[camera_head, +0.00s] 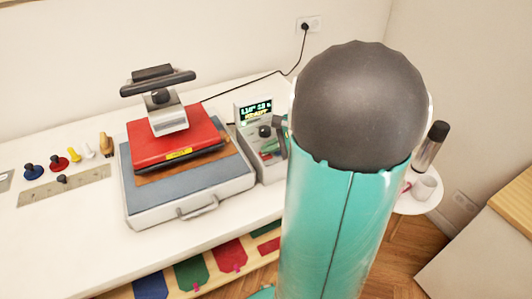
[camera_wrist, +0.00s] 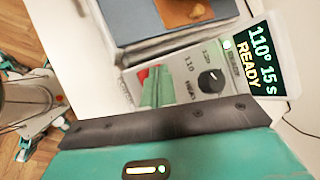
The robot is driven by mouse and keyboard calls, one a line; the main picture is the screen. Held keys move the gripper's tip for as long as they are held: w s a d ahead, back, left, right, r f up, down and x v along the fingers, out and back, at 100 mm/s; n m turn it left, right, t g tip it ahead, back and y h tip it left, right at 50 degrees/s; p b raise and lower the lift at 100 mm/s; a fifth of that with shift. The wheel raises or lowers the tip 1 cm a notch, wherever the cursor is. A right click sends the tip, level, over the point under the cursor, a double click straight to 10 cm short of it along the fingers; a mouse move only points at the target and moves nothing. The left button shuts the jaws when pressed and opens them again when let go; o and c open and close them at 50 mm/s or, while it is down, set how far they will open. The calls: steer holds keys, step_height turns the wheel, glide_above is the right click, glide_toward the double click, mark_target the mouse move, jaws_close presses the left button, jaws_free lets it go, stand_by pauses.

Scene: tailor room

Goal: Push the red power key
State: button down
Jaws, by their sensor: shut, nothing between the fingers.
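The red power key (camera_wrist: 142,76) shows at the left end of the control box panel in the wrist view, partly hidden by my gripper. My gripper (camera_wrist: 157,86) is shut and empty, its teal fingers over the panel beside the red key. I cannot tell whether they touch it. The control box (camera_head: 248,142) stands right of the heat press in the head view, partly behind my arm. It has a black knob (camera_wrist: 211,80) and a lit display (camera_wrist: 268,62) reading 110°, 15 s and READY.
The heat press (camera_head: 190,190) with its raised red upper plate (camera_head: 150,141) stands left of the control box on the white table (camera_head: 60,245). A small round table with a mug (camera_head: 424,187) is at the right. A cord runs to a wall socket.

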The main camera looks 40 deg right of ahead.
mark_target(269, 156)
stand_by(0.3)
steer(key=shift+r, duration=0.5)
steer(key=shift+r, duration=0.1)
steer(key=shift+r, duration=2.9)
steer(key=shift+a, duration=0.1)
